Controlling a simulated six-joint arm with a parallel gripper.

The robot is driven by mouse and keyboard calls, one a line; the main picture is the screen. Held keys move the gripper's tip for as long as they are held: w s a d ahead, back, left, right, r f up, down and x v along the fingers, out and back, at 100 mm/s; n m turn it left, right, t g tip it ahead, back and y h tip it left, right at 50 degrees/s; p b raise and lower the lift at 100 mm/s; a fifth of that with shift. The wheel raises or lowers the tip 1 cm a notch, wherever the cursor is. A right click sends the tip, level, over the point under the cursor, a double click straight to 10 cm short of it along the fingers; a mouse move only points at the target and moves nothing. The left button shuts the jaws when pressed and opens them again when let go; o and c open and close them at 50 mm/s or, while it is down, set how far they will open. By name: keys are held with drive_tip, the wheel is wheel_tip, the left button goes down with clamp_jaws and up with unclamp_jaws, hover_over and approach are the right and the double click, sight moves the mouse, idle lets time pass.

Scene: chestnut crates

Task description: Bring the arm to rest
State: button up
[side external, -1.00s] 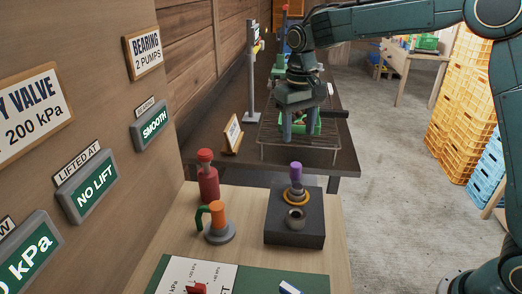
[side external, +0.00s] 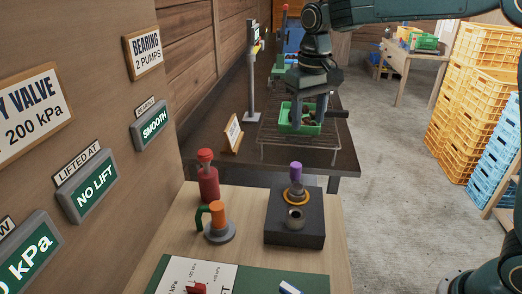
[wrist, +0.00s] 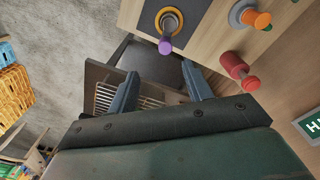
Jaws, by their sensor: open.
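My gripper (side external: 309,112) is open and empty, its two fingers pointing down above a wire rack (side external: 300,149) on the dark table. In the side view the fingers overlap a small green crate (side external: 299,127) with dark contents; I cannot tell exactly how far apart they are in height. In the wrist view my gripper (wrist: 160,73) has its blue-grey fingers spread wide with nothing between them. The wire rack (wrist: 104,97) shows partly behind the left finger there. My arm reaches in from the right.
A light wooden bench holds a red pump bottle (side external: 208,178), an orange-topped fitting (side external: 218,222) and a dark block (side external: 296,233) with a purple-topped valve (side external: 296,180). A grey post (side external: 251,75) stands left of the rack. Stacked yellow crates (side external: 470,125) stand at right. Floor between is clear.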

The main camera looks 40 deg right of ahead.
drive_tip(key=s+d+t, duration=0.2)
drive_tip(key=s, duration=1.2)
drive_tip(key=s+d+r+n+t, duration=0.1)
drive_tip(key=s+t, duration=0.2)
drive_tip(key=s, duration=1)
drive_tip(key=shift+s+d, duration=0.35)
drive_tip(key=shift+d, duration=0.05)
drive_tip(key=shift+o, duration=0.2)
